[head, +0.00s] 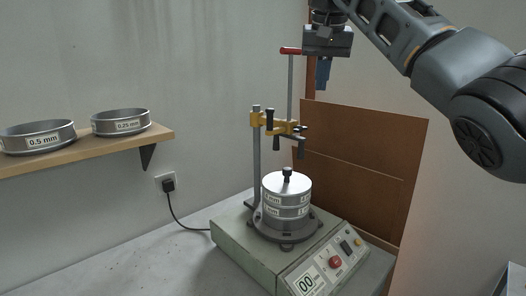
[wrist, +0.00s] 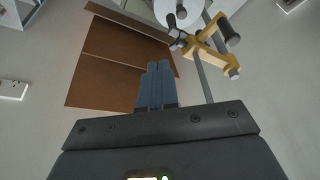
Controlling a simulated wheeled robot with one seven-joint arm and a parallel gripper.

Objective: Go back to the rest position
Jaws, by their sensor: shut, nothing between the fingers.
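My gripper (head: 323,74) is high in the head view, at the end of my arm. Its blue fingers point down and are together, with nothing between them. In the wrist view the shut fingers (wrist: 157,85) show in front of the brown board. A sieve shaker (head: 285,240) stands on the bench below, with a stack of silver sieves (head: 287,197) and a lid with a black knob. My gripper is above and apart from the stack, next to the top of the shaker's thin rod with a red end (head: 291,51). Whether they touch cannot be told.
A yellow clamp (head: 285,126) with black handles sits on the shaker's posts. A brown board (head: 355,165) stands behind. A wooden shelf (head: 90,157) at left holds a 0.5 mm sieve (head: 38,137) and a 0.25 mm sieve (head: 121,122). The bench's left part is clear.

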